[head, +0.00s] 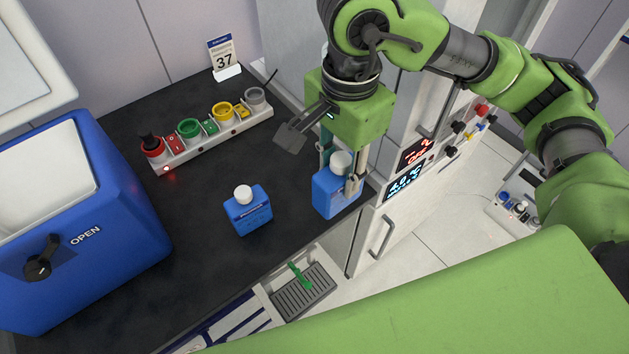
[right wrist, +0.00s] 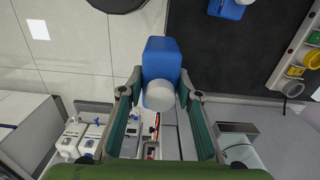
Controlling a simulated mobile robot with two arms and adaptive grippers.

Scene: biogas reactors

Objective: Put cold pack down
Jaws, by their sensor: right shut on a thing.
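A blue cold pack with a white cap (head: 335,197) is held upright in my right gripper (head: 342,168), near the right end of the black worktop in the head view. The right wrist view shows the same cold pack (right wrist: 161,60) between the two fingers of the gripper (right wrist: 160,88), by the worktop's edge. I cannot tell whether its base touches the worktop. A second blue cold pack (head: 249,215) stands on the worktop to the left of the held one, with clear space between them. My left gripper is not in view.
A blue box marked OPEN (head: 130,205) stands on the left with its lid up. A rack of coloured holders (head: 215,137) runs along the back, near a card reading 37 (head: 222,55). A cabinet with lit displays (head: 410,165) stands right. The worktop's middle (head: 200,195) is free.

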